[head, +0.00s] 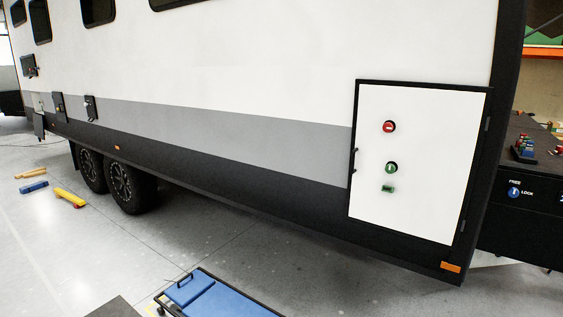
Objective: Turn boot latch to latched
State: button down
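A white boot door (410,205) in a black frame is set in the caravan's side at the right of the head view. It looks shut. It carries a round red knob (389,127) with a pale bar, and below it a round green knob (391,168). A small green plate (388,189) sits under the green knob. A dark handle (354,161) is on the door's left edge. I cannot tell which of these is the boot latch, nor read a latched marking. My gripper is not in view.
A dark bench (530,185) at the right has a blue knob (514,192) marked FREE and LOCK. A blue padded creeper (215,300) lies on the floor below. Yellow blocks (70,197) lie left of the wheels (122,184). The floor before the door looks clear.

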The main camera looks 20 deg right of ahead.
aim_at(388, 127)
jog(key=u, duration=1.6)
jog(key=k, duration=0.1)
jog(key=z, duration=2.85)
